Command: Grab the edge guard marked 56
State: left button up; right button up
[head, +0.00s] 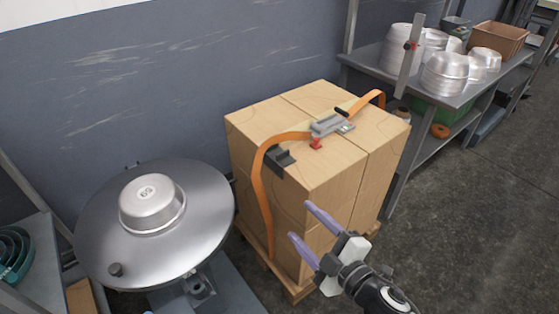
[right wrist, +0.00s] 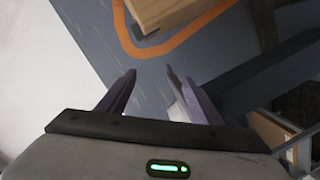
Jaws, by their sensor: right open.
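A dark edge guard (head: 280,158) sits on the near top edge of the stacked wooden boxes (head: 318,178), under the orange strap (head: 262,190). No number can be read on it. My right gripper (head: 300,221) is open and empty, its purple fingers apart, in front of the boxes and below the guard in the picture. In the right wrist view the open fingers (right wrist: 152,78) have nothing between them; a box (right wrist: 172,12) and the strap (right wrist: 160,48) show beyond. My left gripper is not in view.
A grey buckle (head: 332,124) with a red tag (head: 316,144) lies on top of the boxes. A round metal table (head: 205,235) with an upturned, numbered pan (head: 150,203) stands at left. A shelf (head: 395,85) of pans is at the back right. Floor at right is clear.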

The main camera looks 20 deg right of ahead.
jog(key=w+a+r+n+y+b, duration=0.25)
jog(key=w+r+n+y, duration=0.2)
jog(key=n, duration=0.55)
jog(key=n+g+h+b, duration=0.3)
jog(key=n+h+b, duration=0.1)
jog(key=n, duration=1.2)
send_near(284, 155)
jog(key=shift+w+a+f+b, duration=0.45)
jog(key=shift+w+a, duration=0.15)
jog(key=shift+w, duration=0.1)
jog(key=shift+d+b+x, duration=0.1)
jog(key=shift+b+x, duration=0.15)
jog(key=shift+x, duration=1.25)
jog(key=shift+d+b+x, duration=0.15)
jog(key=shift+b+x, duration=0.05)
jog(key=shift+x, duration=1.35)
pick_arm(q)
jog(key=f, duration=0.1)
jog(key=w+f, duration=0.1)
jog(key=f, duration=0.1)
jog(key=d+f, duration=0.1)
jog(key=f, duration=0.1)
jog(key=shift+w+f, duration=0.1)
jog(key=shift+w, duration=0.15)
pick_arm(e)
jog(key=shift+w+r, duration=0.1)
jog(key=shift+r, duration=0.05)
jog(key=c, duration=1.1)
